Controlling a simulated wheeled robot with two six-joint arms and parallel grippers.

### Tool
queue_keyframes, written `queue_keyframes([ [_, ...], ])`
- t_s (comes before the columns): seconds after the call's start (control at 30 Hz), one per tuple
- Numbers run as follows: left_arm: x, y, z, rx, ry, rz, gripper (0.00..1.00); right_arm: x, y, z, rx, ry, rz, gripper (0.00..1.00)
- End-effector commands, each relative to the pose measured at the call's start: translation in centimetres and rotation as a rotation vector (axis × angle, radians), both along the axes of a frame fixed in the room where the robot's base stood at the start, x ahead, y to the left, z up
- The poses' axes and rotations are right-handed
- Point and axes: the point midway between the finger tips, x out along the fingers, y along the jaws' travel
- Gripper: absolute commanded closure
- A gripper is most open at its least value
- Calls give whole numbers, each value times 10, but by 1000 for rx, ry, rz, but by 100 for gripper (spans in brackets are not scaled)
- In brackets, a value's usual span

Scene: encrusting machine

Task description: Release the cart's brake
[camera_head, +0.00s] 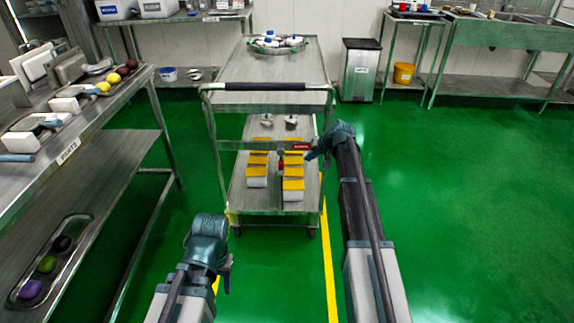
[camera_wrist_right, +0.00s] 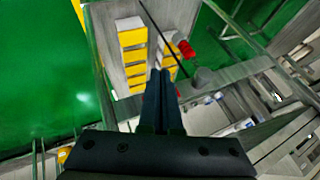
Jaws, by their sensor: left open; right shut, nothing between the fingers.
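The metal cart (camera_head: 270,86) stands ahead, with a black handle bar (camera_head: 265,86) across its near end. A red part (camera_head: 297,146), possibly the brake lever, shows at the cart's near right side; a smaller red piece shows just below it. Red parts (camera_wrist_right: 186,49) also show in the right wrist view, beyond my fingertips. My right gripper (camera_head: 311,154) is shut and empty, close beside the red part; I cannot tell if they touch. In the wrist view its fingers (camera_wrist_right: 160,88) are together. My left gripper (camera_head: 227,274) is open and empty, low in front of the cart.
Yellow-lidded white boxes (camera_head: 257,170) sit on the cart's lower shelf, and a round tray (camera_head: 279,44) on top. A steel table (camera_head: 95,110) stands at the left. A bin (camera_head: 359,70) and a yellow bucket (camera_head: 404,73) stand behind. The green floor at right is clear.

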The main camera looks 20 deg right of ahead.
Motion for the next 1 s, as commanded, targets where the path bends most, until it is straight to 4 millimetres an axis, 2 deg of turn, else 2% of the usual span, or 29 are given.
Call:
queue_keyframes([
  [0.27,0,0,-8,0,0,0,50,4,2,-8,0,1,1,100],
  [0.83,1,2,-86,8,-4,-3,50,57,25,-87,-1,2,1,100],
  [1.0,1,2,-80,8,-4,-3,50,66,46,-80,-1,1,2,100],
])
